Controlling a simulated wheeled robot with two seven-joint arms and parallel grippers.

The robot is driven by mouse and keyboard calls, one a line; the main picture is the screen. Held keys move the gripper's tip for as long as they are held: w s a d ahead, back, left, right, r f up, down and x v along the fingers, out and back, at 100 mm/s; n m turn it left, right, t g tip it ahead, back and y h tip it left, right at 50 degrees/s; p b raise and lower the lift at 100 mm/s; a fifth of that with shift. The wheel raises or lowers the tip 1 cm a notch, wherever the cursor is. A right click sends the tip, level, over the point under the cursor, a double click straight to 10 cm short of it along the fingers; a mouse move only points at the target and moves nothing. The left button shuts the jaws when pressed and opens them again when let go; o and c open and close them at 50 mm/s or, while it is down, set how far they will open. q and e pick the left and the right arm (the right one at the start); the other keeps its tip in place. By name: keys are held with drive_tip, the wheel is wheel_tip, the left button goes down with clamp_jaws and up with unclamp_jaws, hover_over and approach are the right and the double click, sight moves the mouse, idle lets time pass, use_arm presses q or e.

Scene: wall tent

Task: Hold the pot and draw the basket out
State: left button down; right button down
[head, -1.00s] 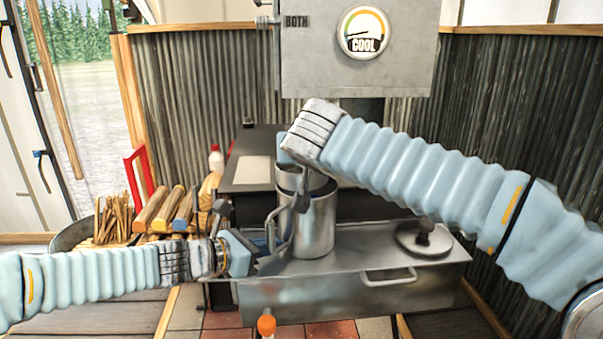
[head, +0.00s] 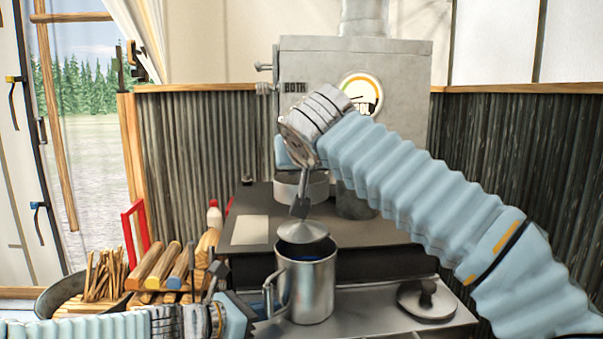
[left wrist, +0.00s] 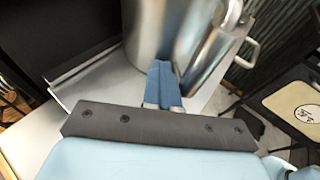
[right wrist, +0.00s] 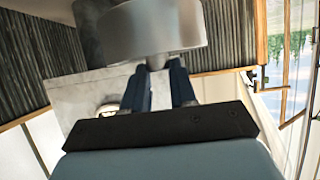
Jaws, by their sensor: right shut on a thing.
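The metal pot (head: 312,292) stands upright with its top open and its handle (head: 268,296) on the left. The basket's wall also shows in the right wrist view (right wrist: 155,28). My left gripper (left wrist: 163,88) has its fingers close together at the pot's side, by the handle; whether the handle is between them is hidden.
The grey stove (head: 300,75) with a dial stands behind. A loose lid (head: 427,299) lies right of the pot on the metal top. Firewood (head: 165,268), kindling (head: 104,277), a red frame (head: 136,225) and a white bottle (head: 214,217) are at left.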

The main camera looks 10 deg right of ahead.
idle(0.4)
use_arm(q)
drive_tip(key=c, duration=1.4)
unclamp_jaws()
drive_tip(key=shift+o, duration=0.2)
drive_tip(key=shift+a, duration=0.15)
